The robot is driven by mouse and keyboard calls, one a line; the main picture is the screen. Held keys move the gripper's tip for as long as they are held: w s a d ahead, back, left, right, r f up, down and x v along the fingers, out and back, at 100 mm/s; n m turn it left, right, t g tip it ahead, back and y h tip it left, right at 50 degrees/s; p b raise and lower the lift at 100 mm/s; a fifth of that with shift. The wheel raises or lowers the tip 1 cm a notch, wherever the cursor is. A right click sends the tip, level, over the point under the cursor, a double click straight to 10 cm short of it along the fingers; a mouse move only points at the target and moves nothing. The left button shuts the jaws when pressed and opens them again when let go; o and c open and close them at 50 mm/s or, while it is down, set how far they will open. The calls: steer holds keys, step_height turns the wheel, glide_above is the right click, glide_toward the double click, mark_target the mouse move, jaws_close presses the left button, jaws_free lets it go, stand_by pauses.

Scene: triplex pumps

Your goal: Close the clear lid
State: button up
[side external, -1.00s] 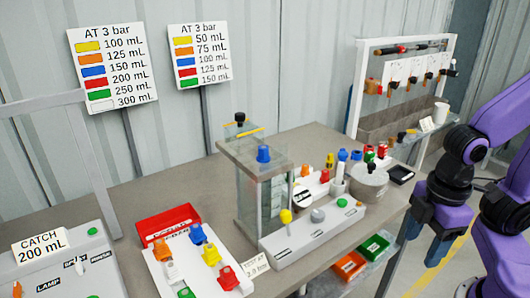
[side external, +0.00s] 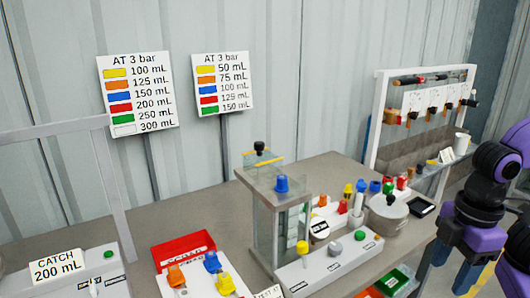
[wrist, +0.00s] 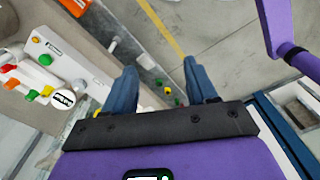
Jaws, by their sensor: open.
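A tall clear-walled box (side external: 265,232) stands mid-bench in the side view, with a flat top plate (side external: 258,184) carrying a blue knob (side external: 281,184). A clear panel (side external: 250,159) with a yellow strip and a black knob (side external: 259,147) shows at its back edge. I cannot tell which clear part is the lid, or its exact angle. My gripper (side external: 452,268) is at the right, beyond the bench's right end and well apart from the box. In the wrist view my gripper (wrist: 160,75) has its two fingers spread, with nothing between them.
A white unit with coloured knobs (side external: 330,258) fronts the box. A round grey pot (side external: 386,214) and several coloured caps stand right of it. A red tray (side external: 183,248) is at left. Green (side external: 392,281) and orange bins sit low by the bench front. A white-framed rack (side external: 378,115) stands behind.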

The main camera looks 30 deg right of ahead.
mark_target(268, 156)
step_height(268, 156, up, 12)
steer(key=f, duration=0.1)
steer(key=w+a+m+t+y, duration=0.1)
steer(key=w+m+t+y, duration=0.3)
steer(key=w, duration=1.1)
steer(key=w+a+m+t, duration=0.15)
steer(key=w+t, duration=0.45)
steer(key=w, duration=0.8)
steer(key=w+d+n+t+y, duration=0.2)
steer(key=w+d+t+y, duration=0.1)
steer(key=w+d+y, duration=0.4)
step_height(268, 156, down, 4)
steer(key=y, duration=0.1)
steer(key=x, duration=1.6)
steer(key=shift+a+f, duration=0.2)
steer(key=shift+a, duration=0.05)
